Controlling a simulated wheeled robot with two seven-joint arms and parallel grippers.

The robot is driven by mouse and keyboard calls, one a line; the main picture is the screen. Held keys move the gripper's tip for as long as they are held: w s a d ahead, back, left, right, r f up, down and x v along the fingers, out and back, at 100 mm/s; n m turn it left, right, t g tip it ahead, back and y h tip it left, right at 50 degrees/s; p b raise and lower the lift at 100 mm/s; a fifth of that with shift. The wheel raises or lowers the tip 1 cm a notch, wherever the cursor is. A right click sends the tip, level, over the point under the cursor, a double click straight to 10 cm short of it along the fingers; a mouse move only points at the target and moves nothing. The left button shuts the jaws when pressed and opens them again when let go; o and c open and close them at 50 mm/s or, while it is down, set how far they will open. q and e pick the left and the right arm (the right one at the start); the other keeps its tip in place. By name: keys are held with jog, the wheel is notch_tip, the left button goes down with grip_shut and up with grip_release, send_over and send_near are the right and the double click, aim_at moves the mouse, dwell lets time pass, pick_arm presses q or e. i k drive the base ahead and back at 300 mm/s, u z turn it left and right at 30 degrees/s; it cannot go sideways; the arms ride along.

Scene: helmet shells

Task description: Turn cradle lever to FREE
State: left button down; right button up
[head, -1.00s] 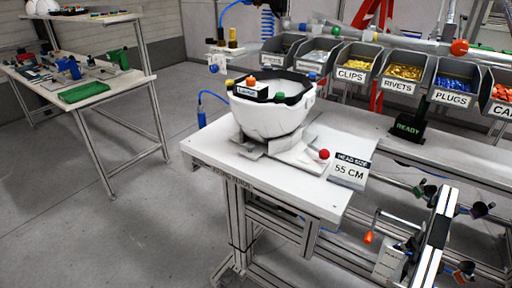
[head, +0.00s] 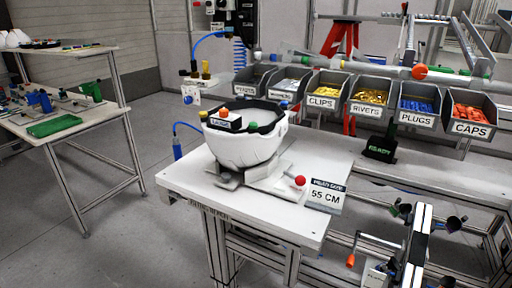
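The white helmet shell (head: 246,148) sits open side up on a grey cradle (head: 229,180) on the white workbench. Inside its rim are a dark band and a small black labelled box (head: 224,124) with an orange knob on top. A red ball knob (head: 300,181) stands at the right of the cradle base and looks like the end of the cradle lever. No FREE marking can be read. Neither of my grippers is in view.
A sign reading 55 CM (head: 325,195) stands right of the red knob. Labelled bins of clips (head: 322,103), rivets, plugs and caps line the back. A READY sign (head: 379,150) is behind right. The bench's front left (head: 190,182) is clear. A side table (head: 75,127) stands left.

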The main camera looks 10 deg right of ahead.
aim_at(300, 180)
jog(key=z, duration=2.25)
jog(key=k, duration=0.4)
jog(key=u, duration=1.1)
